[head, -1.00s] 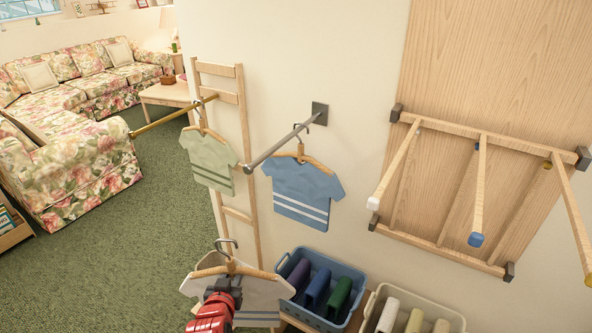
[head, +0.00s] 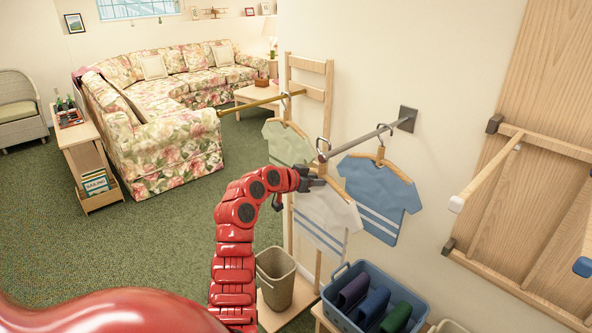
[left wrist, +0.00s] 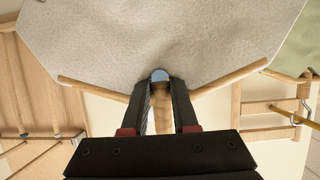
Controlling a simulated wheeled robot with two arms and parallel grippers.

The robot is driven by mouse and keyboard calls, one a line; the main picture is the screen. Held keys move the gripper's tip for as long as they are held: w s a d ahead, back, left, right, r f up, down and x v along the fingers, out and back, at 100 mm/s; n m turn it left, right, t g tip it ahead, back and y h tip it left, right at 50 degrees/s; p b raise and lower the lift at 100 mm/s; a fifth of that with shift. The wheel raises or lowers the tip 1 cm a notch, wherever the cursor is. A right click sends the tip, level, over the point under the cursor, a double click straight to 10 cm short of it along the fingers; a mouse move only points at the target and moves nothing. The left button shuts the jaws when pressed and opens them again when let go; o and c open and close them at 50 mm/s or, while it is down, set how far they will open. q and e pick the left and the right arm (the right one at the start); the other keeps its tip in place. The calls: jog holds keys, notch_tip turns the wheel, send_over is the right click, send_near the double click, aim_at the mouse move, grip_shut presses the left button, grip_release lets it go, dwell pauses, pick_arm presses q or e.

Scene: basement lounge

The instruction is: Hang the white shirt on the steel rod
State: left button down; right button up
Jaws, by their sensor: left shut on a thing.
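My left gripper (head: 312,182) is shut on the wooden hanger just below its hook. The white shirt (head: 322,218), with blue stripes near its hem, hangs from this hanger and fills the top of the left wrist view (left wrist: 165,35). The hanger's wood (left wrist: 162,112) shows between my fingers in that view. The steel rod (head: 365,138) juts from the wall. The white shirt's hanger hook (head: 323,146) is at the rod's free end; I cannot tell whether it is over the rod or just beside it. My right gripper is out of view.
A blue shirt (head: 378,195) hangs on the steel rod, close behind the white one. A green shirt (head: 286,142) hangs on the brass rod (head: 250,106) to the left. A blue basket (head: 372,298) and a beige bin (head: 275,276) stand below. A wooden rack (head: 530,200) is at right.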

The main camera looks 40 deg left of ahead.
pick_arm(q)
jog(key=s+a+r, duration=0.4)
jog(key=a+r, duration=0.1)
jog(key=a, duration=0.1)
jog(key=d+f+p, duration=0.1)
jog(key=d+p, duration=0.7)
jog(key=d, duration=0.1)
jog(key=s+d+f+p, duration=0.1)
jog(key=d+p, duration=0.2)
jog(key=d, duration=0.1)
jog(key=shift+d+f+p, duration=0.25)
jog(key=shift+f+p, duration=0.05)
jog(key=shift+p, duration=0.1)
dwell(0.4)
jog(key=c, duration=0.6)
grip_release()
jog(key=shift+s, duration=0.1)
